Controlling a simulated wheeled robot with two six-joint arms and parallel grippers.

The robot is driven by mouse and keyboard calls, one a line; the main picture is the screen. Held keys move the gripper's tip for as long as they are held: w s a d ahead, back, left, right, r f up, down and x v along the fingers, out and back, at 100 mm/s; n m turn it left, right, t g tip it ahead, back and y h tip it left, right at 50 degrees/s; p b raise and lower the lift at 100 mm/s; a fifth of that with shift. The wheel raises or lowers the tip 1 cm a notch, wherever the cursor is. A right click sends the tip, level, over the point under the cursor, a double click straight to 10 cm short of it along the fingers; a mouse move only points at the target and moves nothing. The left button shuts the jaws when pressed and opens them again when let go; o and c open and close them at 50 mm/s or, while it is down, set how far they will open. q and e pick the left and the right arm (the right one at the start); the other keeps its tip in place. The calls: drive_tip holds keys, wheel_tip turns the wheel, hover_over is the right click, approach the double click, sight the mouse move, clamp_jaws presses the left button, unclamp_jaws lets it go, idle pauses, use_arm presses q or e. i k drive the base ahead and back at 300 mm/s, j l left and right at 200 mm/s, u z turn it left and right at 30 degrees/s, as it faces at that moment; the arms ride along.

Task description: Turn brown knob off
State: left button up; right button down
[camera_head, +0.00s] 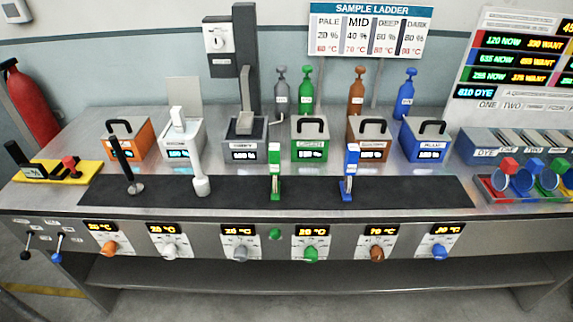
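The brown knob (377,254) sits on a white dial plate on the front panel of the bench, right of the middle. Its lit display (383,230) above seems to read 70 °C. The knob's exact turn angle is too small to tell. A brown-fronted box with a black handle (368,138) stands on the bench above it. Neither of my grippers shows in this view, and nothing touches the knob.
A green knob (311,255) is left of the brown one and a blue knob (439,252) is right. White, grey and orange knobs (109,248) are further left. A lower shelf (300,275) runs beneath. The space before the panel is clear.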

sight(377, 253)
drive_tip(key=k+z, duration=0.1)
drive_tip(key=k, duration=1.1)
